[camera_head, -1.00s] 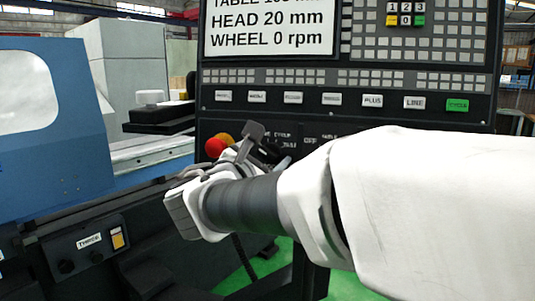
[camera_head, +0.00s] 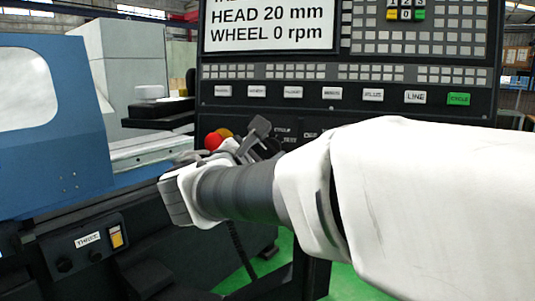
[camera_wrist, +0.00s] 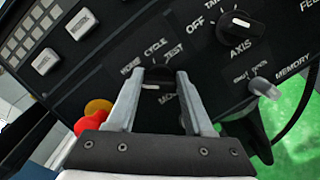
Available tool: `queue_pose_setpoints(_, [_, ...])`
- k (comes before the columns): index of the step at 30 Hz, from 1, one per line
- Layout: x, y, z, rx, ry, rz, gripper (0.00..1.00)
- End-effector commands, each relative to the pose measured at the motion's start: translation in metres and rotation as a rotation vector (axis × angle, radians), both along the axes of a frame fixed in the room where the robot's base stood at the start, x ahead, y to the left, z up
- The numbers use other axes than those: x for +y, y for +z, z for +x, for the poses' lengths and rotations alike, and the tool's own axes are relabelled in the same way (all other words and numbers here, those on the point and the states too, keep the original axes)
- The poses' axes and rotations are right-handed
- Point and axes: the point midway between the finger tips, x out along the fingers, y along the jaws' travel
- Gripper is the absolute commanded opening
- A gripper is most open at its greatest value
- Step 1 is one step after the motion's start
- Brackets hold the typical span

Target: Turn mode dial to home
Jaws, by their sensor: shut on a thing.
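The mode dial (camera_wrist: 157,75) is a dark knob on the black panel, between the fingertips in the wrist view. The labels HOME, CYCLE and TEST are printed around its upper side, and the label below it is partly covered. My gripper (camera_wrist: 160,78) is shut on the dial, one finger on each side. A small light mark shows on the dial's lower part, but I cannot tell clearly where it points. In the head view my gripper (camera_head: 259,137) is at the panel's lower left, and my wrist hides most of the dial area.
A red button (camera_head: 213,140) sits just left of my gripper. The axis dial (camera_wrist: 236,20) with an OFF label is at the upper right in the wrist view. A row of labelled buttons (camera_head: 292,92) runs above. The blue machine housing (camera_head: 60,130) stands at left.

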Motion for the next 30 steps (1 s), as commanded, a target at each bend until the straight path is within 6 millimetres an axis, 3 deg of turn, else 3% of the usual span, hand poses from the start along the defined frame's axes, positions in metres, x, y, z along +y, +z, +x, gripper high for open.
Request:
queue_pose_setpoints(15, [-0.0013, -0.0037, -0.0002, -0.102, -0.069, 0.363, 0.00])
queue_pose_setpoints(30, [-0.0010, -0.0024, -0.0006, -0.135, -0.090, 0.480, 0.00])
